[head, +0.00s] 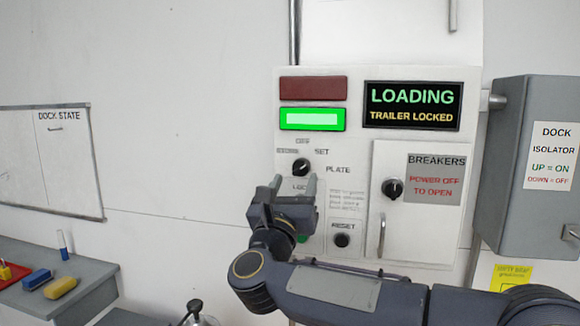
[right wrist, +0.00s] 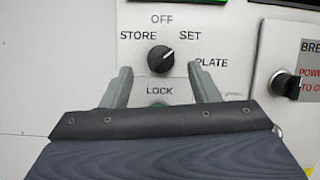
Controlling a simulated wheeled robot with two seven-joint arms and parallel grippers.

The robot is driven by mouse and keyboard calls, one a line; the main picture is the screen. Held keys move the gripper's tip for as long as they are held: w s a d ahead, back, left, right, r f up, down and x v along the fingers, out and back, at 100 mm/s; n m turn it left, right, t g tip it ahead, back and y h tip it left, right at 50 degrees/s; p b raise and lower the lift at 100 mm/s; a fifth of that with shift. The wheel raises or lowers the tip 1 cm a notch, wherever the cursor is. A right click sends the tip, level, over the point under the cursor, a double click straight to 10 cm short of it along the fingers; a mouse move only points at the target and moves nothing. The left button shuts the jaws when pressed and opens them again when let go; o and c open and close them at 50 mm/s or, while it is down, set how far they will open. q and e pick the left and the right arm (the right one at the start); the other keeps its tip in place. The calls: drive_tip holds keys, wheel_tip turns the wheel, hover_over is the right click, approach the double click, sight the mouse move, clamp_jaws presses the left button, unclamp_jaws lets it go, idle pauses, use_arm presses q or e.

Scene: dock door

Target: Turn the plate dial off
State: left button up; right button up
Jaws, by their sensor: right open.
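The plate dial (head: 301,167) is a round black knob on the white control panel. In the right wrist view the dial (right wrist: 161,59) has labels OFF above, STORE at left and SET at right. Its light pointer mark is turned up and right, toward SET. My right gripper (head: 294,187) is open just below the dial in the head view. In the right wrist view its two fingers (right wrist: 160,80) stand apart, below and to either side of the dial, not closed on it. My left gripper is not in view.
A lit green indicator (head: 312,119) and a display reading LOADING, TRAILER LOCKED (head: 411,106) sit above. The breaker door (head: 420,222) with a black knob (head: 393,189), the reset button (head: 342,240) and the grey isolator box (head: 520,220) are to the right. A grey bench (head: 95,290) stands at left.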

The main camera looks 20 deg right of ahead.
sight(299, 172)
drive_tip(key=shift+p+x, duration=0.6)
drive_tip(key=shift+x, duration=1.3)
drive_tip(key=c, duration=1)
